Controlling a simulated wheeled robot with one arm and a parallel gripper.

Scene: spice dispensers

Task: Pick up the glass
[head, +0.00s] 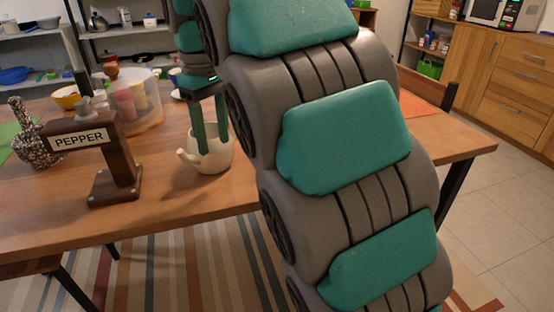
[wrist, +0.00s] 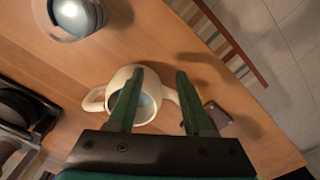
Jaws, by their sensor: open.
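A cream, teapot-like vessel (head: 209,158) with a short spout stands upright on the wooden table. In the wrist view the vessel (wrist: 117,80) shows its round open mouth, with a loop handle on the left. My gripper (head: 213,146) points down at it with its fingers apart. In the wrist view the gripper (wrist: 160,74) has its left finger over the mouth and its right finger beyond the right side; I cannot tell whether they touch it. A round, shiny, glass-like object (wrist: 76,16) is at the top left there. I cannot tell which is the glass.
A brown PEPPER dispenser (head: 113,160) stands left of the vessel. The table (head: 210,197) is bare in front of the vessel.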

